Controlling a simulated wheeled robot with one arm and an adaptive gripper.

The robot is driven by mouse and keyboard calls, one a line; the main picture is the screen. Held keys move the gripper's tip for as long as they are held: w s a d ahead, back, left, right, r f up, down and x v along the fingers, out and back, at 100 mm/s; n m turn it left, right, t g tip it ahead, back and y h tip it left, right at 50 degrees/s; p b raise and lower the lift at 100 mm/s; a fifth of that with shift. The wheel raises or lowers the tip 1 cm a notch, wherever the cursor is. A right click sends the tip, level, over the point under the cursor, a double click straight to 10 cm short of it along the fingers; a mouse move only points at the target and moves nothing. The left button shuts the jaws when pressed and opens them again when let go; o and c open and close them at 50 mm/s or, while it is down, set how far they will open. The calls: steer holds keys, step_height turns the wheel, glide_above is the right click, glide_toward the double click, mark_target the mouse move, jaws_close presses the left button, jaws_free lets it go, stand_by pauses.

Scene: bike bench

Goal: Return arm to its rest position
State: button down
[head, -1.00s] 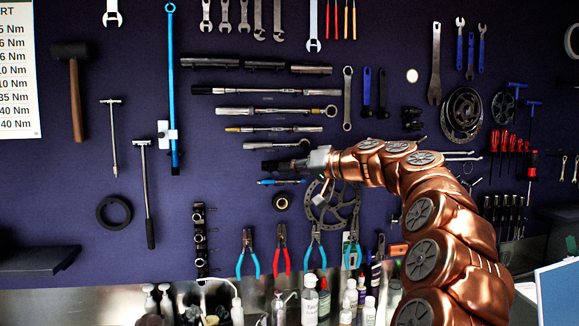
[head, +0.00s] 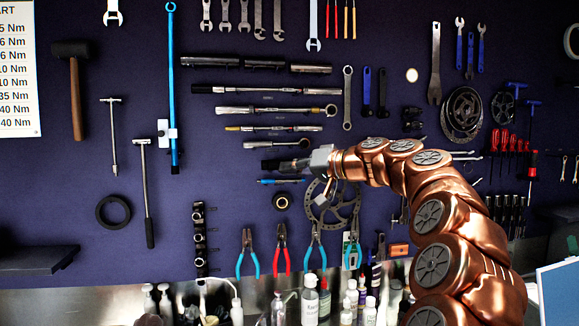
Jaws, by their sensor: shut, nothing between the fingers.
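My copper arm rises from the lower right of the head view and bends over to the left. My gripper (head: 270,164) is at its end, pointing left in front of the dark blue tool wall (head: 60,190). The dark fingers are small in view; they are shut with nothing between them. The gripper appears just below a short ratchet wrench (head: 285,144) and above a light blue tool (head: 281,181). The gap between the gripper and the wall cannot be told.
Pliers (head: 248,254) hang on the wall below my gripper. Several bottles (head: 310,300) stand along the bottom. A brake rotor (head: 333,205) hangs behind my wrist. A dark shelf (head: 40,260) juts out at lower left, and a light blue panel (head: 558,292) stands at lower right.

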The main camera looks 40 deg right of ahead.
steer(key=s, duration=0.1)
steer(key=s+a+b, duration=0.1)
steer(key=s, duration=0.1)
steer(key=s+a+b, duration=0.1)
steer(key=s, duration=0.1)
steer(key=shift+s, duration=0.1)
stand_by(0.3)
steer(key=shift+a, duration=0.1)
